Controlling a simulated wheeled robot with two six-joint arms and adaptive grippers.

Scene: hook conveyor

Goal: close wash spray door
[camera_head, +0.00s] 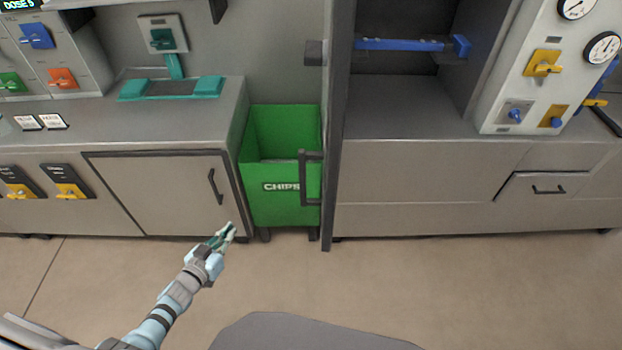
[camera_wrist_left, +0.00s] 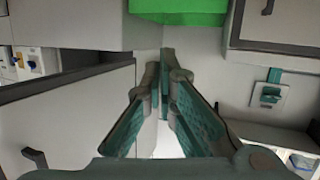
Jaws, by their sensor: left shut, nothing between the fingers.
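The wash spray door (camera_head: 335,130) appears to be the tall grey panel with a dark edge in the middle of the head view. It stands open, seen nearly edge-on, at the left side of a bay with a blue bar (camera_head: 400,44). Its dark handle (camera_head: 310,178) is on its left face, in front of the green bin. My left gripper (camera_head: 222,232) is shut and empty, left of and apart from the door, in front of a low cabinet. Its closed fingers (camera_wrist_left: 165,65) also show in the left wrist view. My right gripper is not in view.
The green CHIPS bin (camera_head: 270,215) stands left of the door. A low cabinet door (camera_head: 160,190) with a dark handle (camera_head: 215,187) is behind my left gripper. A gauge panel (camera_head: 540,80) is at the right. The floor (camera_head: 480,270) in front of the cabinets is clear.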

